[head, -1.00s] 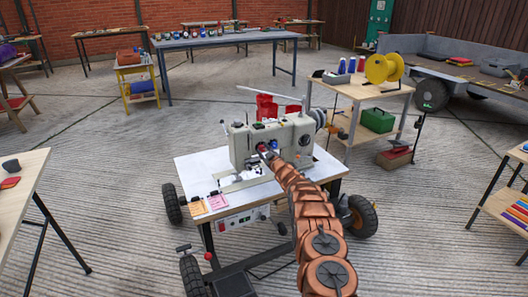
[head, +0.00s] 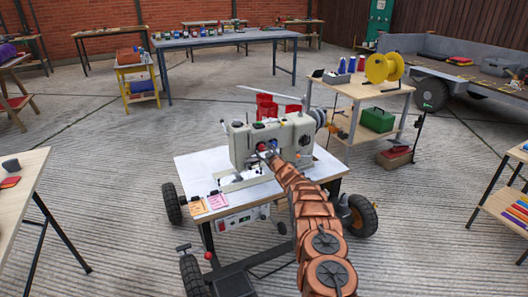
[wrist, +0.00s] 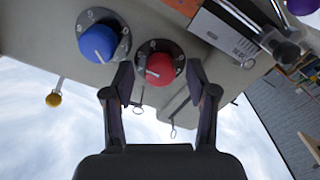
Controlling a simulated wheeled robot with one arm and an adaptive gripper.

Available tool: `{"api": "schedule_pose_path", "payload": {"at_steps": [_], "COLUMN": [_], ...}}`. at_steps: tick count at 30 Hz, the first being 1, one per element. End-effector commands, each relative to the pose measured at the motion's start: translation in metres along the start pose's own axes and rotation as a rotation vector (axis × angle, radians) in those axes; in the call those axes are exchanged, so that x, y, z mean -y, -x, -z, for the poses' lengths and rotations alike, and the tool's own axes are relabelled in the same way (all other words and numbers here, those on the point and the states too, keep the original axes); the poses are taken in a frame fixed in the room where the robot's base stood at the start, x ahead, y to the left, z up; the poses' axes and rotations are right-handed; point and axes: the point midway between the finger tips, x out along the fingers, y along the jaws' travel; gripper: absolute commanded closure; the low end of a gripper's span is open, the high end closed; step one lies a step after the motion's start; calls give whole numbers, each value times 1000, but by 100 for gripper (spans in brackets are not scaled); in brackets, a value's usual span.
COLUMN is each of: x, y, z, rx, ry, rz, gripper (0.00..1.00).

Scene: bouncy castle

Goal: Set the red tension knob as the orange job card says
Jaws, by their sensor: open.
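The red tension knob (wrist: 160,68) sits on a dark round dial plate on the sewing machine (head: 240,146), with a pale pointer line on its face. In the wrist view my gripper (wrist: 160,76) is open, with one finger on each side of the red knob; I cannot tell whether they touch it. A blue knob (wrist: 97,43) on its own dial is beside it to the left. The orange job card (head: 198,207) lies at the front left of the machine table, beside a pink card (head: 218,201). The writing on the cards is too small to read.
The machine stands on a white-topped wheeled table (head: 190,170). Red containers (head: 267,106) are behind it. A wooden cart (head: 357,88) with a yellow spool (head: 384,69) stands at the back right.

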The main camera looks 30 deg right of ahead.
Motion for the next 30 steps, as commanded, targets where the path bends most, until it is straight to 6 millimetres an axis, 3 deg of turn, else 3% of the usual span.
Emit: {"api": "schedule_pose_path", "payload": {"at_steps": [11, 30], "x": [1, 0], "y": [9, 52], "z": [-1, -2], "rx": [3, 4], "ry": [0, 0], "rz": [5, 1], "gripper": [43, 43]}}
